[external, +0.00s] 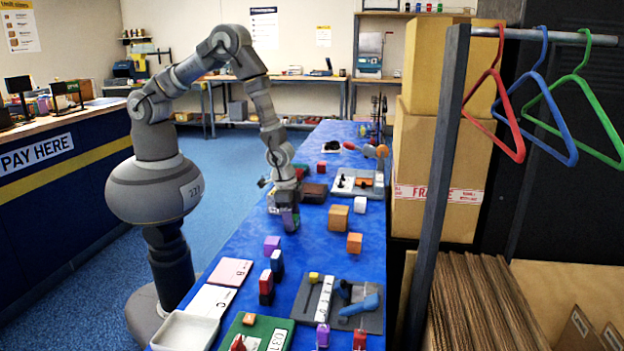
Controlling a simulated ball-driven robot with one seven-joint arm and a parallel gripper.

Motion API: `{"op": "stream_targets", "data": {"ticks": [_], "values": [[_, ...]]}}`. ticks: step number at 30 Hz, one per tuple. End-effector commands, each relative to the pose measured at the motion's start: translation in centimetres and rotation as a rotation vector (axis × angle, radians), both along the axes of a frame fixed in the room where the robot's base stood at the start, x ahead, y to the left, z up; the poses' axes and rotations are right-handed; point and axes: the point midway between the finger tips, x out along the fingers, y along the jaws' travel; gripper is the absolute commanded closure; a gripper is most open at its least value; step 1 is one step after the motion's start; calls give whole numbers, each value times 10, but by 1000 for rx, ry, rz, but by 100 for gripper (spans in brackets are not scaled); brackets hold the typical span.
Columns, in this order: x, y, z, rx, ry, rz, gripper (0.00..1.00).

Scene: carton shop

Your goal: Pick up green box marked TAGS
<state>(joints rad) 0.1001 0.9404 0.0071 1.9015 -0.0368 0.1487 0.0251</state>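My gripper (287,207) points down, low over the blue-covered table (240,262), near its left edge. No green box with a readable TAGS mark can be made out. A flat green thing (255,327) with a white label lies at the table's near end, well apart from my gripper; its label does not read clearly as TAGS.
An orange-brown block (338,217), a white block (360,204) and an orange block (354,243) stand right of my gripper. A dark brown box (314,192) is close behind it. A white tray (185,331) and grey tool board (367,314) are nearer. Cartons (436,170) stand at the right.

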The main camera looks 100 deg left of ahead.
Motion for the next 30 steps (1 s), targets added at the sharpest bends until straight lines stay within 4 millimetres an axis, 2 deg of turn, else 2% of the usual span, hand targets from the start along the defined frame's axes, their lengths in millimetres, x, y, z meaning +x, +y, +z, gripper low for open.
{"op": "stream_targets", "data": {"ticks": [11,20,26,30], "values": [[0,0,4,0,-1,0,81],[1,0,39,1,-1,0,81],[-42,4,42,1,5,0,81],[-83,8,46,1,6,0,81]]}}
